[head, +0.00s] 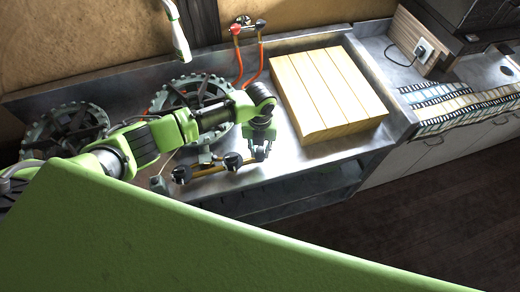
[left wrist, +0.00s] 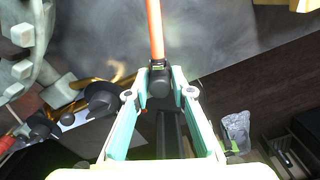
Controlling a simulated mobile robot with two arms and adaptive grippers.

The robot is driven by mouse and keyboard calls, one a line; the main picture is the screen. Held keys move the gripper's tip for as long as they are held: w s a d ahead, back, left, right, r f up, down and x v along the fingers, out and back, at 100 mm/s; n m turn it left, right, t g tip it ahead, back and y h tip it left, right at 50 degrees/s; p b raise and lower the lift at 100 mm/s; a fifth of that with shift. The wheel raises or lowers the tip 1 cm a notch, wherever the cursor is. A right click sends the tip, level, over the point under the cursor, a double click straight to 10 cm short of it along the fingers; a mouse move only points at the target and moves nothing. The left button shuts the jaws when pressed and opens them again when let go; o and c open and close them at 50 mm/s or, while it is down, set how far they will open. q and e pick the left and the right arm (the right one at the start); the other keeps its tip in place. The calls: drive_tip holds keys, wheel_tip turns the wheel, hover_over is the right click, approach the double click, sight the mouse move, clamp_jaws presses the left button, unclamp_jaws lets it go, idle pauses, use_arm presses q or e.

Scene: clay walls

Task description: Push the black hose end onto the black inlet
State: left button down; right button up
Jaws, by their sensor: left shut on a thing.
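My left gripper (head: 260,152) is over the front part of the steel counter. In the left wrist view its teal fingers (left wrist: 160,98) are shut on the black hose end (left wrist: 158,82), with an orange hose (left wrist: 155,30) running up from it. Left of the gripper is a fitting with a brass pipe (head: 208,171) and round black parts (head: 232,160) (head: 182,173). It also shows left of the fingers in the left wrist view, with a black part (left wrist: 103,98) nearest. The hose end and the fitting are apart. I cannot tell which black part is the inlet. My right gripper is not in view.
A wooden board (head: 325,90) lies right of the gripper. Large dark toothed wheels (head: 70,130) stand at the left and behind my arm. A wall fitting (head: 243,26) with orange-red hoses is at the back. The dark floor (head: 425,215) lies beyond the counter's front edge.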

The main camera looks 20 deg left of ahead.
use_arm(q)
drive_tip(key=shift+f, duration=0.15)
drive_tip(key=c, duration=1.7)
unclamp_jaws()
drive_tip(key=shift+r, duration=0.35)
wheel_tip(320, 180, up, 12)
drive_tip(key=shift+f, duration=0.25)
drive_tip(key=shift+s+d+f, duration=0.1)
